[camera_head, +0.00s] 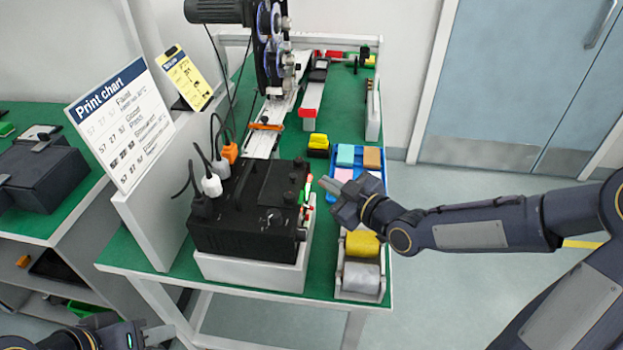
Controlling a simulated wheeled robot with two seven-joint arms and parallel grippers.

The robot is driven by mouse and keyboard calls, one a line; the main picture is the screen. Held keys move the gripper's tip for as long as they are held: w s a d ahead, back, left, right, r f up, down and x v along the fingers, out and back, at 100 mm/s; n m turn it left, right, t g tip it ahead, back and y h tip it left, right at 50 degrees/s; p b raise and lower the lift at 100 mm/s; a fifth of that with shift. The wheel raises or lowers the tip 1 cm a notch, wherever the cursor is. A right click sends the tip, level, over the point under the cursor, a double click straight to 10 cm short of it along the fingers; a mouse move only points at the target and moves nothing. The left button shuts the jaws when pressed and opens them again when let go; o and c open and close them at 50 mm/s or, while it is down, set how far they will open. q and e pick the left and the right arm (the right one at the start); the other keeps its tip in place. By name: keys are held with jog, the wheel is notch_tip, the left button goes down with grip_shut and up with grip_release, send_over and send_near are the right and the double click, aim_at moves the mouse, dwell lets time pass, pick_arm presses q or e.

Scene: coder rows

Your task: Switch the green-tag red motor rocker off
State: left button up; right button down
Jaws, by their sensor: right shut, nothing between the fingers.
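The black control box (252,212) stands on a white base on the green table. Small green and red parts (306,189) show on its right side. I take these as the green-tag red rocker area, but they are too small to tell the rocker's position. My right gripper (325,183) is shut and empty, just right of these parts, with its tips pointing left at them. I cannot tell whether it touches them. My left gripper (160,334) is low at the bottom left, away from the box, and its opening is unclear.
A blue tray (334,159) with coloured blocks and a grey bin (361,297) with yellow and grey rolls lie near my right gripper. Cables with plugs (212,184) rise at the box's left. The Print chart board (121,124) stands left. A reel machine (272,45) is behind.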

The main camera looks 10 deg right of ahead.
jog(key=shift+w+a+b, duration=0.1)
jog(key=shift+a+b, duration=0.3)
jog(key=shift+b, duration=0.1)
jog(key=shift+w+a+r+b, duration=0.1)
jog(key=shift+w+a+b, duration=0.05)
jog(key=shift+a+b, duration=0.15)
dwell(0.8)
jog(key=shift+d, duration=0.1)
jog(key=shift+s+d+p, duration=0.25)
jog(key=shift+d+p, duration=0.1)
jog(key=shift+d, duration=0.3)
